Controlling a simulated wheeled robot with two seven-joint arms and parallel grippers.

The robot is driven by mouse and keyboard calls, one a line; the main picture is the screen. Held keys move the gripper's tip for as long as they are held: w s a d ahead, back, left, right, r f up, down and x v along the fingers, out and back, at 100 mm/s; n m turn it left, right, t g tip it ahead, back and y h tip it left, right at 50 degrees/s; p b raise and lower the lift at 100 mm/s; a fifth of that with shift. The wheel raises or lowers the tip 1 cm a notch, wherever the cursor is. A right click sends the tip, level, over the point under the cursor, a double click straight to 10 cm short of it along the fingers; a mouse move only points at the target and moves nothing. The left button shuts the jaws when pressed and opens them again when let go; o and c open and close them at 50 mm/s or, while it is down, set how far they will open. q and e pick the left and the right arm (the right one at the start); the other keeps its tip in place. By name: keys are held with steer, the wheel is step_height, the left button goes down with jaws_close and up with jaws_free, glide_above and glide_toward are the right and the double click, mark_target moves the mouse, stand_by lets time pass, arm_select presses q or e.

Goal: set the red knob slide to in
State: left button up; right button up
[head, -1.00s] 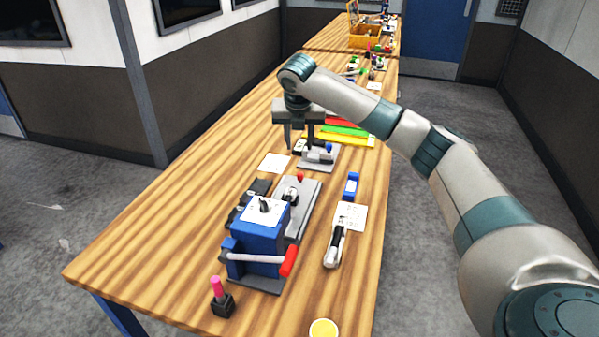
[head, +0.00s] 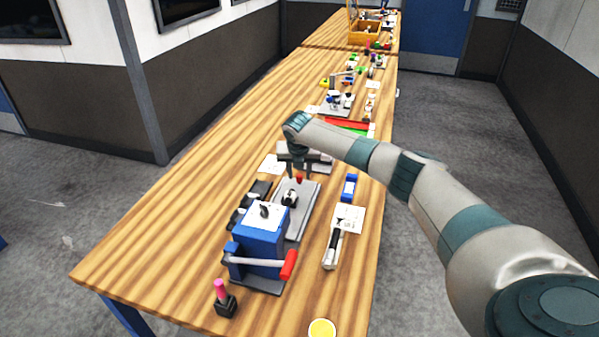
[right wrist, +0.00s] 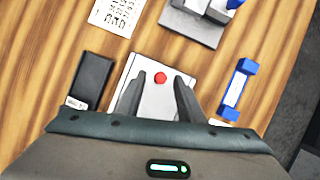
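The red knob (head: 299,179) stands on a slide mechanism on a grey plate (head: 307,211), behind the blue box with the crank. In the right wrist view the knob (right wrist: 160,77) shows between and just beyond the fingertips of my right gripper (right wrist: 157,80). My right gripper (head: 297,175) is open above the plate, its fingers on either side of the knob with gaps. I cannot tell how far above the knob the fingertips are. The slide's body is mostly hidden by the gripper in the wrist view. My left gripper is not in view.
The blue box (head: 259,244) with a red-handled crank stands in front of the plate. A blue-ended block (head: 349,187) and a printed card (head: 349,218) lie to the right. A black block (right wrist: 92,78) lies left. Another grey plate (right wrist: 196,22) with a blue knob is beyond.

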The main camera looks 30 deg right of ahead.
steer(key=shift+w+d+f, duration=0.15)
steer(key=shift+d+f, duration=0.05)
steer(key=shift+f, duration=0.45)
jaws_close()
steer(key=shift+a, duration=0.1)
